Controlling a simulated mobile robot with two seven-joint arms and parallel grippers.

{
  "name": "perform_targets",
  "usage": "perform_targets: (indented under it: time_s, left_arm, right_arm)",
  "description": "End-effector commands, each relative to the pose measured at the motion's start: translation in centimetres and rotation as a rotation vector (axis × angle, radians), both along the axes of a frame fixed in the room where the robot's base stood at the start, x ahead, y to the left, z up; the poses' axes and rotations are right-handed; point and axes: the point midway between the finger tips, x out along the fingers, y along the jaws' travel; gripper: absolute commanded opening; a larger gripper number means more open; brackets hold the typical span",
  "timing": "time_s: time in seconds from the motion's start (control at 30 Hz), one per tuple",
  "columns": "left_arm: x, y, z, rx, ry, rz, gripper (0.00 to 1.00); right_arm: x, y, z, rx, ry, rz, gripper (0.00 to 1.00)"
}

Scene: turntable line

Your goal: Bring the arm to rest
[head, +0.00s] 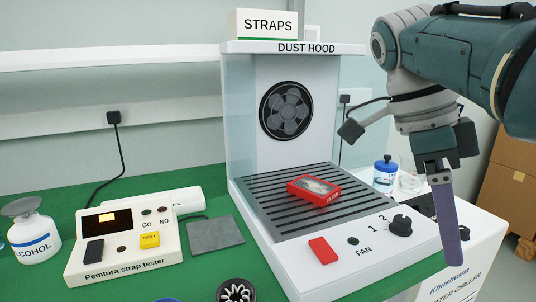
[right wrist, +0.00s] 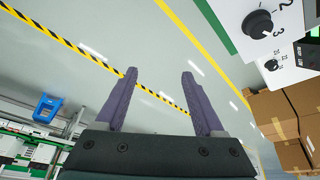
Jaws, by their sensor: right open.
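My right arm (head: 440,50) comes in from the upper right in the head view. Its gripper (head: 450,215) hangs down in front of the right side of the dust hood's base, with one purple finger showing edge-on. In the right wrist view the two purple fingers of the right gripper (right wrist: 160,88) stand apart with nothing between them, and floor shows behind them. My left gripper is not in view.
The dust hood (head: 240,140) has a red box (head: 314,188) on its grille, with a fan knob (head: 400,225) in front. A strap tester (head: 120,250) and alcohol bottle (head: 33,232) stand left. A blue-lidded jar (head: 386,174) stands behind my gripper; cardboard boxes (right wrist: 285,115) are to the right.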

Motion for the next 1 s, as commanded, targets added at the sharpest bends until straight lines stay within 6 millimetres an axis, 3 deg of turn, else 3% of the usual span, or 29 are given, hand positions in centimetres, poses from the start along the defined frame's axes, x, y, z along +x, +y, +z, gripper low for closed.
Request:
perform_targets:
  time_s: [0.27,0.47,0.57,0.7,1.0]
  left_arm:
    - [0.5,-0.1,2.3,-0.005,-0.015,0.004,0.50]
    - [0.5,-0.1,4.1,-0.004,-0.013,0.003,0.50]
    - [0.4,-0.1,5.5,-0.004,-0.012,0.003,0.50]
    - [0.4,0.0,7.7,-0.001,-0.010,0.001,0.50]
    - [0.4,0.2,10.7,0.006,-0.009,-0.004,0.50]
  right_arm:
    - [-1.4,-1.3,-3.0,0.082,0.016,0.233,0.71]
    - [-3.7,-2.3,-5.2,0.134,0.027,0.487,0.71]
    - [-5.9,-2.8,-6.1,0.155,0.034,0.691,0.71]
    - [-10.2,-2.9,-6.3,0.167,0.052,1.073,0.71]
    - [-18.5,-0.4,-2.5,0.132,0.077,1.792,0.71]
